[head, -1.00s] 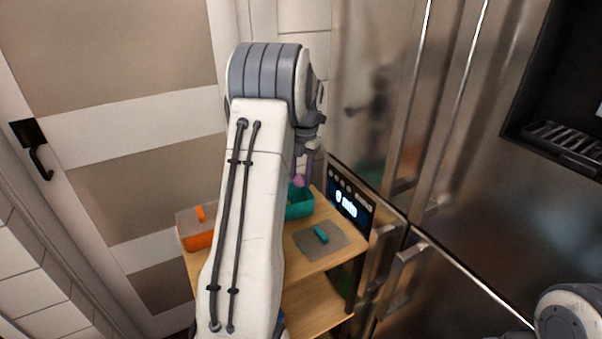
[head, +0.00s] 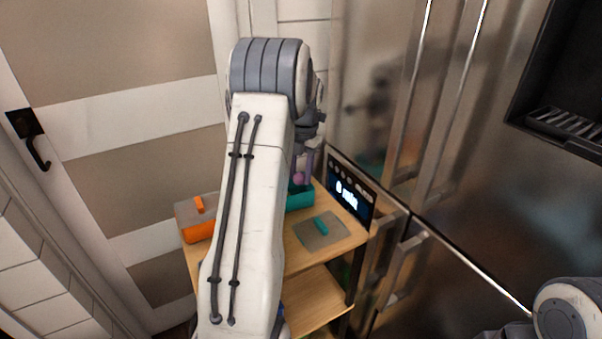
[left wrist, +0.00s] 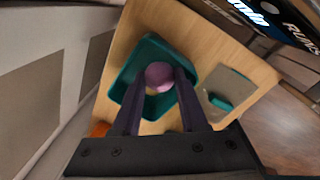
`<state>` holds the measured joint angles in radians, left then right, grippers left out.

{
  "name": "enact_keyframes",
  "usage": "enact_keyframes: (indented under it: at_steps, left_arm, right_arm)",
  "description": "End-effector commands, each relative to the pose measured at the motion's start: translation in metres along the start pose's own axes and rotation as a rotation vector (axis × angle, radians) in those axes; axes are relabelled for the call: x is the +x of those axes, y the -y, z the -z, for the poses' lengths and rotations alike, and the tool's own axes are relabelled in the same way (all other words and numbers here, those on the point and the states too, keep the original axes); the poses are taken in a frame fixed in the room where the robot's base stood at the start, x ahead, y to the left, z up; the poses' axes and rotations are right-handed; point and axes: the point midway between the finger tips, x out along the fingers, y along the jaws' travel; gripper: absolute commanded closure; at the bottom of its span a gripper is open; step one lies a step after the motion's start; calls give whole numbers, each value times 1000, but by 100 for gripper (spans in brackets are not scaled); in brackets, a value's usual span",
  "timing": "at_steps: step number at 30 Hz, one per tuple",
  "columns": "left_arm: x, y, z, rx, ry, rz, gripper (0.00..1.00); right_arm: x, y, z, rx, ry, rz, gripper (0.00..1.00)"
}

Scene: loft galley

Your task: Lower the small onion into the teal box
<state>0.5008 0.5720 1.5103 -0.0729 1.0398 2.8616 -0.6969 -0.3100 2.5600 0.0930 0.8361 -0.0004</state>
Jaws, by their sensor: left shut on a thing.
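The small onion (head: 298,179) is round and pinkish purple. My left gripper (head: 304,166) is shut on it, mostly hidden behind my own arm in the head view. In the left wrist view the onion (left wrist: 159,75) sits between the two dark fingertips (left wrist: 160,80), over the inside of the open teal box (left wrist: 128,82). In the head view the teal box (head: 300,202) is partly covered by my arm, and the onion shows at about its back rim. Something pale yellowish shows below the onion in the box, too small to name. My right gripper is out of view.
The box stands on a wooden cart top (head: 335,252). A grey lid with a teal handle (head: 320,229) lies to its right. An orange box (head: 198,232) with a lid stands on the left. A dark display panel (head: 350,192) and a steel fridge (head: 460,150) are close by on the right.

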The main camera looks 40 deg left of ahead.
Motion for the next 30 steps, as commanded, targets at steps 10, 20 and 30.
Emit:
enact_keyframes:
  at_steps: [10,20,30]
  left_arm:
    - [5,0,0,0,0,0,100]
    - [10,1,0,0,0,0,100]
    - [15,1,0,0,0,0,100]
  right_arm:
    - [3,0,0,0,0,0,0]
    - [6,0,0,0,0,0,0]
    - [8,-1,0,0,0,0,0]
